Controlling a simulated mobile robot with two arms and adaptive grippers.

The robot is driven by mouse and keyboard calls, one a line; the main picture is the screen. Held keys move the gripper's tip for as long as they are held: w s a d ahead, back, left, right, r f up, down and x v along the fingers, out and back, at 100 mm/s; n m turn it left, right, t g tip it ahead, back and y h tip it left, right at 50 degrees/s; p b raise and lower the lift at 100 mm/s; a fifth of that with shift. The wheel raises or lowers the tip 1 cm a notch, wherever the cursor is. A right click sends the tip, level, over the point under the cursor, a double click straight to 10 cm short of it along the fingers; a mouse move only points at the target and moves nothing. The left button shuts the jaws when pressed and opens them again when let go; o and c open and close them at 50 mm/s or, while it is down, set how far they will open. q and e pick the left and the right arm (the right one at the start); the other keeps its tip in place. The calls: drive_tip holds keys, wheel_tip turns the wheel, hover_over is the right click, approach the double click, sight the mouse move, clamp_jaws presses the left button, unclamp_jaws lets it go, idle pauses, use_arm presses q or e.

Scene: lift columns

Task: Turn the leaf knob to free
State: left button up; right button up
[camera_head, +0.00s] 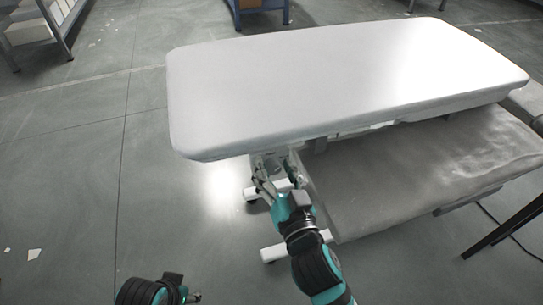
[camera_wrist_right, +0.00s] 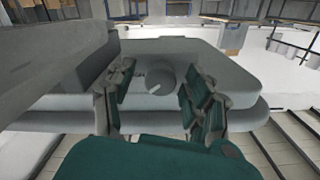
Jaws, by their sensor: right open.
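A round grey knob (camera_wrist_right: 161,77) sits on a grey housing (camera_wrist_right: 212,62) in the right wrist view. A pale line on its face slants toward the lower left. My right gripper (camera_wrist_right: 155,88) is open, with one finger on each side of the knob and visible gaps to it. In the head view my right gripper (camera_head: 276,164) is at the near edge of the white table leaf (camera_head: 330,75); the knob cannot be made out there. Part of my left arm shows at the bottom left, but its gripper cannot be seen.
A grey padded surface (camera_head: 420,175) lies lower, under the right part of the leaf. White feet (camera_head: 270,252) of the stand rest on the floor near my right arm. A dark table leg (camera_head: 505,232) stands at the right. The floor at the left is mostly clear.

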drive_tip(key=shift+w, duration=0.15)
use_arm(q)
drive_tip(key=shift+w+r, duration=0.15)
drive_tip(key=shift+r, duration=0.05)
use_arm(e)
clamp_jaws()
drive_tip(key=n+p, duration=0.2)
drive_tip(key=n, duration=0.1)
drive_tip(key=shift+r+p, duration=0.25)
drive_tip(key=shift+p, duration=0.15)
drive_tip(key=n+p, duration=0.1)
drive_tip(key=n, duration=0.2)
drive_tip(key=shift+a+f+p, duration=0.1)
drive_tip(key=shift+p, duration=0.3)
use_arm(q)
wheel_tip(320, 180, down, 17)
drive_tip(key=s+g, duration=0.1)
drive_tip(key=s, duration=0.1)
use_arm(e)
drive_tip(key=shift+n, duration=0.6)
